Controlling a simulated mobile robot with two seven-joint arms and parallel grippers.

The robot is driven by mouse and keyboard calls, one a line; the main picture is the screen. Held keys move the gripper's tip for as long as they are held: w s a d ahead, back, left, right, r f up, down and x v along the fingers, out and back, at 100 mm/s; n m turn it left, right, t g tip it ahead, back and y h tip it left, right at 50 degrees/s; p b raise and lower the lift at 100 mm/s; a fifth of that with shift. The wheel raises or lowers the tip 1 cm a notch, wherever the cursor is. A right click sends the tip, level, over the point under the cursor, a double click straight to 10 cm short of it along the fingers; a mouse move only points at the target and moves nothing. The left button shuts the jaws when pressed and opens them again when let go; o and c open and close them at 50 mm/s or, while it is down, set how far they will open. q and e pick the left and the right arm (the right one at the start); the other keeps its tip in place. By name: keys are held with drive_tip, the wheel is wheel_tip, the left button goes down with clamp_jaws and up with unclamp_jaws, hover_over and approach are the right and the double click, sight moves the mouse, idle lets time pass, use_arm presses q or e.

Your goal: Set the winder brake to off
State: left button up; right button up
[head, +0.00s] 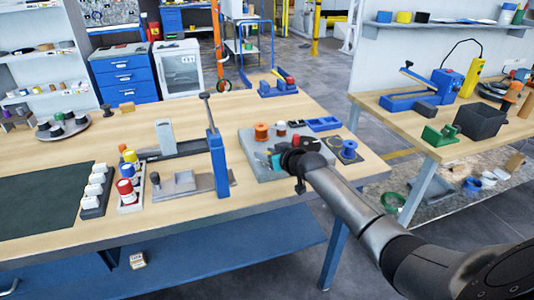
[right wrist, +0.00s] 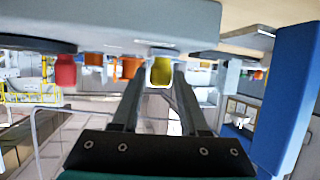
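On the near table, a blue upright post (head: 218,165) stands on a grey base, with a thin dark lever with a black knob (head: 205,96) beside its top. This looks like the winder. I cannot tell which part is its brake or how it is set. The blue post also shows large at the right of the right wrist view (right wrist: 292,95). My right gripper (head: 279,160) is over the grey tray, right of the post and apart from it. In the right wrist view its fingers (right wrist: 160,80) are apart, with a yellow object beyond them. My left gripper is out of view.
The grey tray (head: 262,176) carries an orange spool (head: 262,131) and small parts, partly hidden by my arm. A blue spool (head: 348,149) stands at its right. Red- and yellow-topped jars (head: 126,187) and white spools (head: 95,188) stand left of the post.

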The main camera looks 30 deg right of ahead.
clamp_jaws()
idle(1.1)
